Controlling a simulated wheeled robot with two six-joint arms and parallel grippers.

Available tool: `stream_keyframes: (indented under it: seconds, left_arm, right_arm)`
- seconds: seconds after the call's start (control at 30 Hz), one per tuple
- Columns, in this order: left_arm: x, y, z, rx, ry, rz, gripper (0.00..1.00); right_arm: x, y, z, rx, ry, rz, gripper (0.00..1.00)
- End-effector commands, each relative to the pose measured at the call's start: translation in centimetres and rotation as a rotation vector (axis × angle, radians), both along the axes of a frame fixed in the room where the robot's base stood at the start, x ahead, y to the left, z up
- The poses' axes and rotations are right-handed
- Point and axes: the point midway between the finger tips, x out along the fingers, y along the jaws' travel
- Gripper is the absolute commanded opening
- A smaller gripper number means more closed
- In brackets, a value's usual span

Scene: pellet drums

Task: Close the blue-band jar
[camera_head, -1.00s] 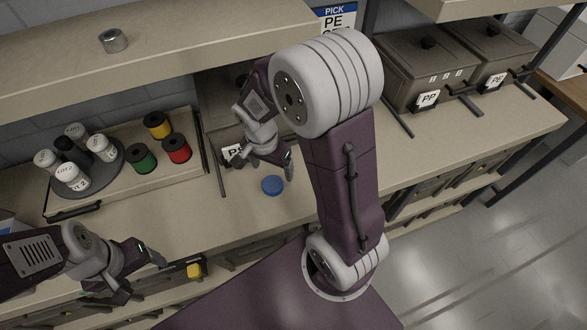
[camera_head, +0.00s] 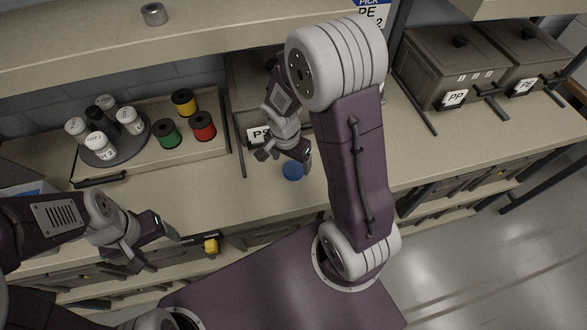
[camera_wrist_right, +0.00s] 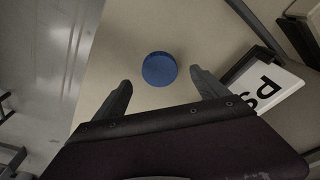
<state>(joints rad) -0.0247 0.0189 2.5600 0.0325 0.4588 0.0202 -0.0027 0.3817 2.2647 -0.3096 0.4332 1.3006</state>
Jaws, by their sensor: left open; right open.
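A round blue lid (camera_head: 292,171) lies flat on the bench top, partly hidden by my right gripper in the head view. It shows whole in the right wrist view (camera_wrist_right: 159,69). My right gripper (camera_head: 284,156) is open and empty above the bench; in the wrist view its fingers (camera_wrist_right: 160,92) are spread, with the lid just beyond and between their tips. My left gripper (camera_head: 157,245) is open and empty in front of the bench. Several white jars (camera_head: 129,121) stand on a round dark turntable (camera_head: 137,149); I cannot make out a blue band on any.
Green (camera_head: 167,133), red (camera_head: 203,126) and yellow (camera_head: 185,102) spools stand beside the turntable on a tray. A bin (camera_head: 239,100) with a "PS" label stands behind my right gripper. Bins marked PP (camera_head: 446,75) and PE (camera_head: 516,60) stand right. A metal ring (camera_head: 154,14) sits on the shelf.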

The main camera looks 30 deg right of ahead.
Motion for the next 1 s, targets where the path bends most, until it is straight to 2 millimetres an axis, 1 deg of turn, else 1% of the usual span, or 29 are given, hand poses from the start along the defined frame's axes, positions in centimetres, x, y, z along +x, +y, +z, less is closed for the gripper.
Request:
stream_keyframes:
  seconds: [0.13,0.2,0.3,0.67,0.77,0.8,0.87,0.9,1.0]
  left_arm:
    - [0.0,0.0,0.4,0.000,0.000,0.000,0.74]
    - [0.0,0.0,0.0,0.000,0.000,0.000,0.74]
    - [0.0,0.0,-0.1,0.000,0.000,0.000,0.74]
    - [0.0,0.0,-0.1,0.000,0.000,0.000,0.74]
    - [0.0,0.0,-0.1,0.000,0.000,0.000,0.74]
    - [0.0,0.0,-0.1,0.000,0.000,0.000,0.74]
    - [0.0,0.0,-0.1,0.000,0.000,0.000,0.74]
    - [0.0,0.0,-0.1,0.000,0.000,0.000,0.74]
    - [0.0,0.0,-0.1,0.000,0.000,0.000,0.74]
  right_arm:
    - [0.1,-0.6,-2.4,0.001,0.009,0.000,0.84]
    - [0.2,-0.8,-3.7,0.000,0.006,0.000,0.84]
    - [0.3,-0.9,-4.5,0.000,0.004,-0.001,0.84]
    - [0.4,-0.9,-4.6,0.000,0.001,0.000,0.84]
    - [0.4,-0.9,-4.6,0.000,0.001,0.000,0.59]
    - [0.4,-0.9,-4.6,0.000,0.001,0.000,0.47]
    - [0.4,-0.9,-4.6,0.000,0.001,0.000,0.31]
    - [0.4,-0.9,-4.6,0.000,0.001,0.000,0.20]
    - [0.4,-0.9,-4.6,0.000,0.001,0.000,0.20]
